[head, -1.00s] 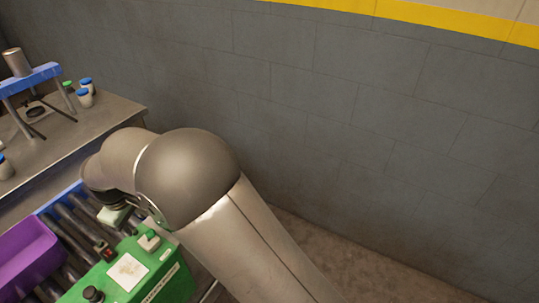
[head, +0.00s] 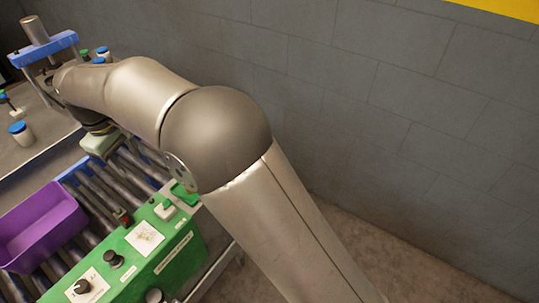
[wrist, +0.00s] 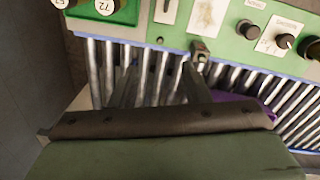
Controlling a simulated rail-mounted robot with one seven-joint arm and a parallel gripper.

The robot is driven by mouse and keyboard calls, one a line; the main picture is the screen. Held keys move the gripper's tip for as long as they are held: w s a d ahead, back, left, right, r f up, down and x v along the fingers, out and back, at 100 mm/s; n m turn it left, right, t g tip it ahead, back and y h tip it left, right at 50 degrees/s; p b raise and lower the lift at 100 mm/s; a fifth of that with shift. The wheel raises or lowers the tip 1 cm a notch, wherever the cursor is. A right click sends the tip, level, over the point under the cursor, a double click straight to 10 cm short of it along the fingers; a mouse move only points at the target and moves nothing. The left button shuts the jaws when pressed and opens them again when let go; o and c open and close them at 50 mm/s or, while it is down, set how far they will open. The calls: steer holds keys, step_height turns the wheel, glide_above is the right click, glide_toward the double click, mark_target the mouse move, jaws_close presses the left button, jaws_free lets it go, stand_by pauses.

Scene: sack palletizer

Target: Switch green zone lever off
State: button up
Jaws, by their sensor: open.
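The green control box (head: 190,258) stands at the lower left of the head view, beside the rollers. A white plate with a small upright lever (head: 165,210) is near its far end; whether the lever is on or off is too small to tell. In the wrist view the green panel (wrist: 225,28) runs along the top, and the lever plate (wrist: 166,9) is cut by the top edge. My gripper (wrist: 160,88) is open and empty over the rollers, apart from the panel. In the head view only its pale green body (head: 100,143) shows; its fingers are hidden.
Dark knobs (head: 114,260) and a small red switch (head: 122,215) sit on or beside the panel. A purple bin (head: 40,228) rests on the rollers (head: 130,170). Lidded jars (head: 20,133) and a blue stand (head: 42,53) are on the bench behind. A grey wall is right.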

steer(key=w+d+r+m, duration=0.2)
steer(key=d, duration=0.5)
steer(key=w+d+r+m, duration=0.1)
steer(key=d+r+m, duration=0.1)
steer(key=d, duration=0.6)
steer(key=s+d+f+m, duration=0.1)
steer(key=s+d+m, duration=0.1)
steer(key=d, duration=0.7)
steer(key=s+d+f+m+b, duration=0.1)
steer(key=d+m, duration=0.1)
steer(key=d, duration=0.7)
steer(key=shift+s+f+b, duration=0.2)
steer(key=shift+s+b, duration=0.1)
steer(key=shift+s, duration=0.1)
steer(key=shift+d, duration=0.1)
steer(key=s+d+f+m, duration=0.3)
steer(key=s+d, duration=0.4)
steer(key=s+d+f+m, duration=0.3)
steer(key=s+d, duration=0.4)
steer(key=shift+d+f, duration=0.2)
steer(key=shift+f, duration=0.1)
steer(key=shift+s, duration=0.1)
